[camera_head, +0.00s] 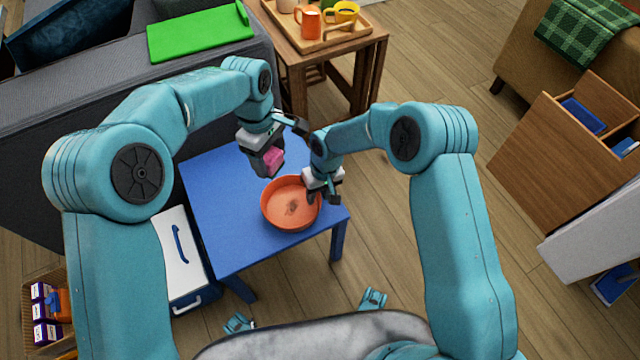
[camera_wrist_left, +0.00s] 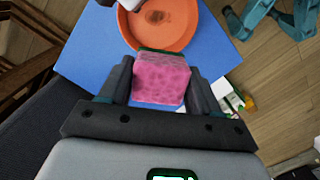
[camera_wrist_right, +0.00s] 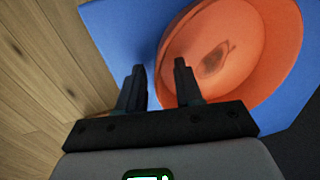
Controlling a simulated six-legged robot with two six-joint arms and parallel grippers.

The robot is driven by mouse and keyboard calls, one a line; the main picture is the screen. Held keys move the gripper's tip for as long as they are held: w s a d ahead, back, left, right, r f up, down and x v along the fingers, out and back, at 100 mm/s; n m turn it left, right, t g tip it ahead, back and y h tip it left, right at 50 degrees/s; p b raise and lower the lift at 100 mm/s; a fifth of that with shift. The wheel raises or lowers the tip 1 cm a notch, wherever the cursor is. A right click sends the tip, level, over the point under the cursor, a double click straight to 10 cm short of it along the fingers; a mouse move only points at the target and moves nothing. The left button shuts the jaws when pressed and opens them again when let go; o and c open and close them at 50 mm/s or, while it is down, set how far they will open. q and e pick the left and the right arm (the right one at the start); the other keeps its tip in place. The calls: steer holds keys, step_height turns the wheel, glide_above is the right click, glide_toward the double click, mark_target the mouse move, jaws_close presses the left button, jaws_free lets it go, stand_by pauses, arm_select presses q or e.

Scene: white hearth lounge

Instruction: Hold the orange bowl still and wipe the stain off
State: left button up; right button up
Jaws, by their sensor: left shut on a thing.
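The orange bowl (camera_head: 271,217) stands upright on the blue table (camera_head: 222,232), with a dark brown stain (camera_head: 292,208) on its inside floor. The bowl also shows in the left wrist view (camera_wrist_left: 178,35) and the right wrist view (camera_wrist_right: 262,75). My left gripper (camera_head: 270,163) is shut on a pink sponge (camera_wrist_left: 162,82) with a dark green layer, held above the table behind the bowl. My right gripper (camera_wrist_right: 160,75) is at the bowl's right rim, one finger over the inside and one outside. Its fingers stand apart; I cannot tell whether they touch the wall.
A wooden side table (camera_head: 363,45) with a tray of mugs (camera_head: 308,22) stands behind. A white box (camera_head: 178,250) stands beside the blue table's left edge. The blue tabletop's left part is clear.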

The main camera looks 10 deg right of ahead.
steer(key=shift+f, duration=0.15)
jaws_close()
arm_select(q)
steer(key=s+d+f+n, duration=0.1)
steer(key=f+n, duration=0.2)
steer(key=n, duration=0.1)
steer(key=s+d+f+n+h, duration=0.1)
steer(key=f+n, duration=0.3)
steer(key=n, duration=0.1)
steer(key=s+d+f+n+t, duration=0.1)
steer(key=f+n, duration=0.2)
steer(key=n, duration=0.1)
steer(key=shift+s+d+f, duration=0.2)
steer(key=shift+s+f, duration=0.2)
glide_above(297, 211)
steer(key=shift+s+a+f, duration=0.1)
steer(key=shift+a+f, duration=0.15)
steer(key=shift+f, duration=0.8)
steer(key=shift+a+f, duration=0.2)
steer(key=shift+f, duration=0.85)
